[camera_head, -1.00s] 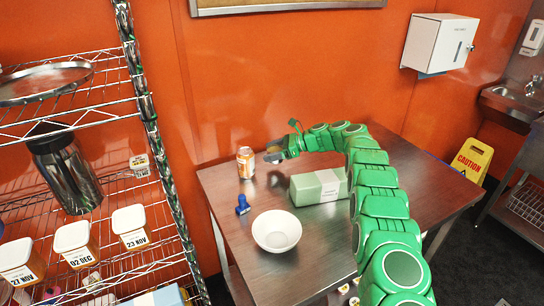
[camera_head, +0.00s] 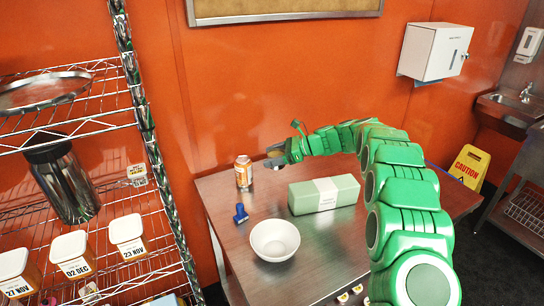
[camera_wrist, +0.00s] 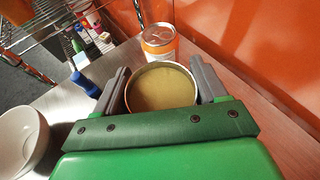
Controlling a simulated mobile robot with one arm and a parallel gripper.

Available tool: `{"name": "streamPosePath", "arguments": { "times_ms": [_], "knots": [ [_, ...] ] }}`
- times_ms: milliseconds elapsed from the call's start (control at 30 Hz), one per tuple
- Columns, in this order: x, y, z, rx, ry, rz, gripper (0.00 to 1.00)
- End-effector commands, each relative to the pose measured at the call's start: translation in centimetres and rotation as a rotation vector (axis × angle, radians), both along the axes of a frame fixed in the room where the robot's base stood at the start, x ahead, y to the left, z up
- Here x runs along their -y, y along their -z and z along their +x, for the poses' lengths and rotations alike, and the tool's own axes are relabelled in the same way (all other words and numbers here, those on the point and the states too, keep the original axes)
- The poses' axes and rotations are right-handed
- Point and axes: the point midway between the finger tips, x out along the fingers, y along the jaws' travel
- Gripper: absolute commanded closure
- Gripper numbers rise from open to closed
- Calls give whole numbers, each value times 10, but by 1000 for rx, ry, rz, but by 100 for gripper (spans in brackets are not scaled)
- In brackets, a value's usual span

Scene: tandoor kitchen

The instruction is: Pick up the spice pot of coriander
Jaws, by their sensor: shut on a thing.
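A round pot of yellowish-brown powder (camera_wrist: 162,88), open at the top, sits between my gripper's grey fingers in the wrist view. It looks like the spice pot of coriander; no label is legible. My gripper (camera_head: 275,158) is shut on it, with one finger on each side. In the head view the gripper is over the table's back edge by the orange wall, just right of the can, and the pot is small and mostly hidden there.
An orange-and-white can (camera_head: 243,172) stands close to the held pot. A blue stamp-like object (camera_head: 240,213), a white bowl (camera_head: 275,240) and a green box (camera_head: 324,195) are on the steel table (camera_head: 218,190). A wire shelf (camera_head: 150,205) stands at left.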

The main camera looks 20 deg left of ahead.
Motion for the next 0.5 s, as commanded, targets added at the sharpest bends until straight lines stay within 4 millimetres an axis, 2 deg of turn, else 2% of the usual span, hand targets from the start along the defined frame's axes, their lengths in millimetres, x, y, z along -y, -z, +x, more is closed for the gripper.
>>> {"name": "streamPosePath", "arguments": {
  "times_ms": [100,500],
  "knots": [
    [6,-9,-11,2,0,1,60],
    [24,-24,-46,-1,3,1,60]
  ]
}}
